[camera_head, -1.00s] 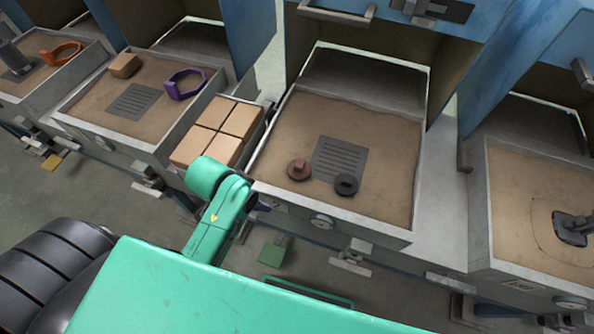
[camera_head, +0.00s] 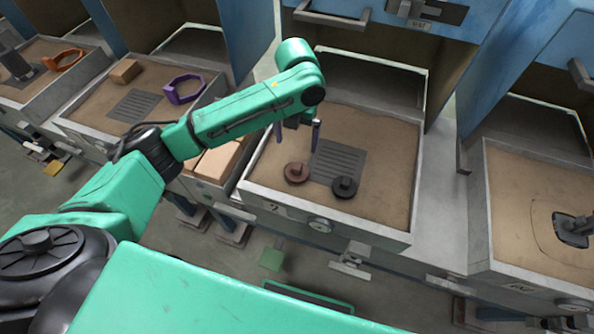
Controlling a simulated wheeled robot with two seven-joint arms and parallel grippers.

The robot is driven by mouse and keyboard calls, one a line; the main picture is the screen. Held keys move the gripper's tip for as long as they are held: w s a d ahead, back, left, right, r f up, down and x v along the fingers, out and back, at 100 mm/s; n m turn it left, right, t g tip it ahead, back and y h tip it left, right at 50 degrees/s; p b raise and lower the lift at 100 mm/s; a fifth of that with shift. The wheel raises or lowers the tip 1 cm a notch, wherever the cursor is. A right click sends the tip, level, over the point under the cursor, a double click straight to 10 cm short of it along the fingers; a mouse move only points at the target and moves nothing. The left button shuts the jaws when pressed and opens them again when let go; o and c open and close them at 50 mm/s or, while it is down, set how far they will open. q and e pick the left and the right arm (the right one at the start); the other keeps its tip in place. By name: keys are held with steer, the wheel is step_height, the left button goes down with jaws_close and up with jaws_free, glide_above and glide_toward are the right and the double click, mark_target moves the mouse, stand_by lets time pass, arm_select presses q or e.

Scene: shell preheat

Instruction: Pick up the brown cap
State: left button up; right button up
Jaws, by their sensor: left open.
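The brown cap (camera_head: 297,174) is a small round disc with a raised knob. It lies on the sandy bed of the middle station, left of a dark grey cap (camera_head: 345,187). My left arm reaches in from the left over the boxes. My left gripper (camera_head: 297,142) points down above and behind the brown cap, its two fingers apart with nothing between them. It appears apart from the cap. My right gripper is not in view.
A slotted grey grate (camera_head: 339,160) lies beside the caps. Raised walls edge the middle tray (camera_head: 330,228). Cardboard boxes (camera_head: 218,160) sit to its left, partly hidden by my arm. A purple ring (camera_head: 184,88) and a brown block (camera_head: 125,71) lie in the station further left.

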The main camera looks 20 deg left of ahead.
mark_target(297, 166)
arm_select(q)
step_height(297, 166, down, 13)
steer(key=shift+d+f+p, duration=0.1)
steer(key=shift+f+p, duration=0.05)
steer(key=shift+p, duration=0.55)
steer(key=shift+w, duration=0.1)
steer(key=c, duration=1.1)
steer(key=shift+o, duration=0.2)
